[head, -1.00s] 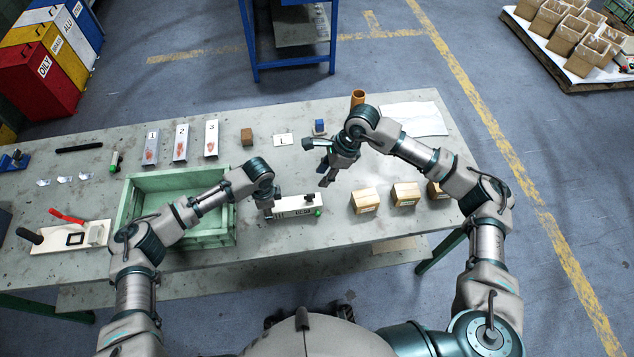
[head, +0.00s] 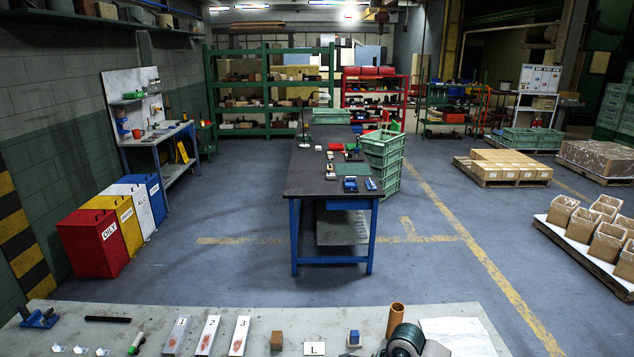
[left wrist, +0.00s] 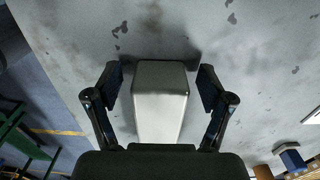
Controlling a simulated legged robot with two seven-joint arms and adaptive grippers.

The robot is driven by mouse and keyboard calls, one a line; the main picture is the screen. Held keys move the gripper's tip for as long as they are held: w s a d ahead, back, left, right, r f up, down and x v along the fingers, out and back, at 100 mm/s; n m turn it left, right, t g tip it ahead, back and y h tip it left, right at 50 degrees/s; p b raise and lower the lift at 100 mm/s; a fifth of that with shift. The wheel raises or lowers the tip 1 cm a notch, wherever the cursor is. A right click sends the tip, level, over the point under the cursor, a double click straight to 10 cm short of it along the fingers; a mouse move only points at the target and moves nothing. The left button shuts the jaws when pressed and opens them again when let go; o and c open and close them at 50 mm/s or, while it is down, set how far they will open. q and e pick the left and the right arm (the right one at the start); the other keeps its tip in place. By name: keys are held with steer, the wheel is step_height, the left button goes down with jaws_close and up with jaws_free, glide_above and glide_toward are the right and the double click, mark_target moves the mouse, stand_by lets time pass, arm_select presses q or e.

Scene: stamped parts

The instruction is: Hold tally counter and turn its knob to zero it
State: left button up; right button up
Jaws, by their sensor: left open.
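In the left wrist view my left gripper (left wrist: 160,88) is open. Its two dark fingers stand on either side of a pale grey-white block (left wrist: 160,105), with a gap visible on each side. The block may be the body of the tally counter, but no knob or digits show in this view, so I cannot tell. The head view now looks up across the room, and neither the counter nor my left gripper is in it. My right gripper is not in view; only a joint of my right arm shows at the bottom edge.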

arm_select(q)
step_height(320, 180, up, 12)
steer(key=shift+f, duration=0.1)
steer(key=shift+f, duration=0.1)
stand_by(0.4)
